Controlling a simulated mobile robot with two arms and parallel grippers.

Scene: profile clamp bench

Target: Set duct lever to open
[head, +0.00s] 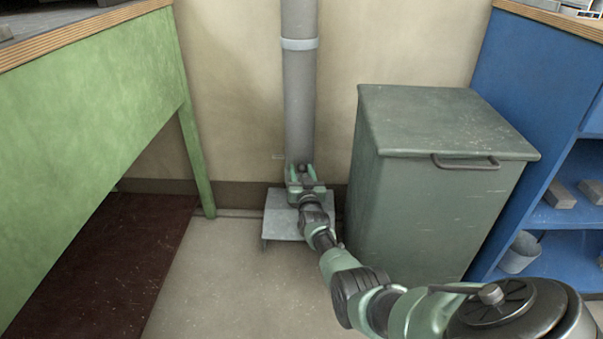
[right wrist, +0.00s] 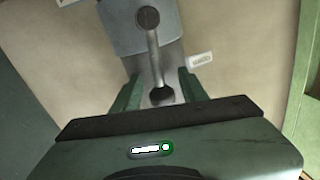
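The duct is a grey vertical pipe (head: 299,100) against the back wall. My right gripper (head: 305,175) is at its lower part, above a small grey stand. In the right wrist view the duct lever (right wrist: 153,55) is a grey bar running from a round pivot to a dark knob. The open green fingers of my right gripper (right wrist: 160,80) stand on either side of the lever's knob end, with gaps visible on both sides. A small white label (right wrist: 201,59) is right of the lever; its text is unreadable. My left gripper is out of view.
A grey-green lidded bin (head: 430,185) stands close right of the duct. A green bench (head: 95,125) is on the left and a blue shelf unit (head: 520,100) on the right. The small grey stand (head: 282,226) is under my right gripper. Open floor lies in front.

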